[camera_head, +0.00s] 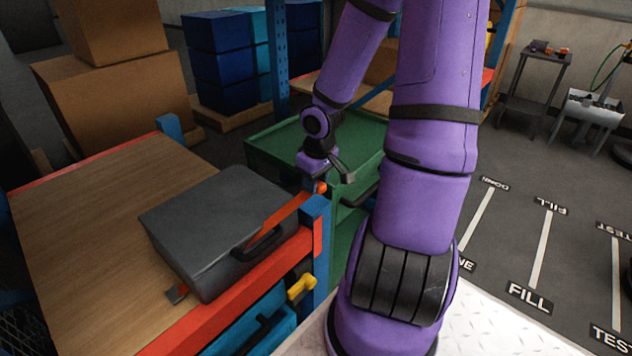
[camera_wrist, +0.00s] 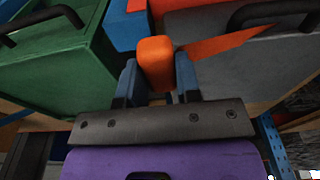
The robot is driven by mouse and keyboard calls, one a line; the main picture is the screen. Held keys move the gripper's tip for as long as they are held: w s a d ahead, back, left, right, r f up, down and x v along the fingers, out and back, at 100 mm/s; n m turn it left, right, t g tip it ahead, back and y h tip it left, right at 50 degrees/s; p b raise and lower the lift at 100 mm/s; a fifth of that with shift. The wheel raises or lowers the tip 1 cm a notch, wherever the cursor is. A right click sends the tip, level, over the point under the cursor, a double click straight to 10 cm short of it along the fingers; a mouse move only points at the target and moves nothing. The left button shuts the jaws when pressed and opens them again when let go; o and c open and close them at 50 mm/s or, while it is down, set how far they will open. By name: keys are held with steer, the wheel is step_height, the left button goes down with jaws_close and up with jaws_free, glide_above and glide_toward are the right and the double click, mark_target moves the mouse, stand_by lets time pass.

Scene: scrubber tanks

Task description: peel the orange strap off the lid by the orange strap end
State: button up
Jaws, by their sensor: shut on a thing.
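The dark grey case with its lid (camera_head: 215,220) lies on the wooden shelf, its black handle (camera_head: 258,243) toward the orange beam. The orange strap (camera_head: 278,219) runs from the lid edge up to the right toward my gripper (camera_head: 322,187). In the wrist view, my gripper (camera_wrist: 158,85) is shut on the orange strap end (camera_wrist: 155,62), a rounded block between the two blue-grey fingers. The strap also shows there as a tapering orange band (camera_wrist: 225,43), stretched over the grey case (camera_wrist: 270,65). Where the strap meets the lid is partly hidden by the handle.
A blue rack post (camera_head: 316,225) and orange beam (camera_head: 225,300) stand close to my gripper. A green cabinet (camera_head: 275,150) is just behind it. A yellow handle (camera_head: 301,287) and blue bin (camera_head: 260,325) sit below the beam. Bare wooden shelf (camera_head: 80,220) lies left of the case.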

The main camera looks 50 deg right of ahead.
steer(key=shift+a+r, duration=0.45)
steer(key=shift+r, duration=0.2)
steer(key=shift+a, duration=0.1)
